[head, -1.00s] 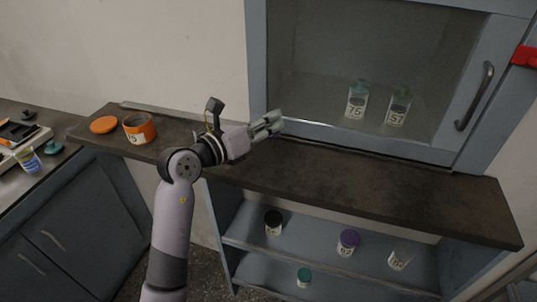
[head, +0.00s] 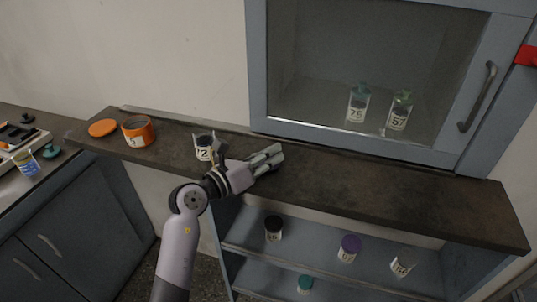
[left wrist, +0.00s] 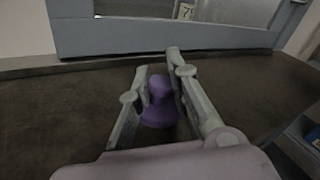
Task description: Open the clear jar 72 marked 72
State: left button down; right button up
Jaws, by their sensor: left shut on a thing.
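The clear jar 72 (head: 204,147) stands upright on the dark counter, behind and left of my left wrist. Its label shows 72, its rim looks bare, and my wrist hides part of its lower side. My left gripper (head: 276,154) is low over the counter, right of the jar. In the left wrist view its fingers (left wrist: 156,66) are shut on a purple stopper (left wrist: 160,105) with a round knob and a wider base. The stopper is close to the counter; I cannot tell whether it touches. The head view does not show the stopper. My right gripper is not in view.
An orange jar (head: 138,131) and its orange lid (head: 103,128) are at the counter's left end. A glass-fronted cabinet (head: 257,75) stands behind, holding jars 76 (head: 357,103) and 57 (head: 399,112). Several jars are on the shelves below. The counter's right side is clear.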

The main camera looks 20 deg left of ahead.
pick_arm(q)
jog(key=c, duration=1.8)
grip_release()
jog(key=shift+f, duration=0.1)
jog(key=shift+o, duration=1.4)
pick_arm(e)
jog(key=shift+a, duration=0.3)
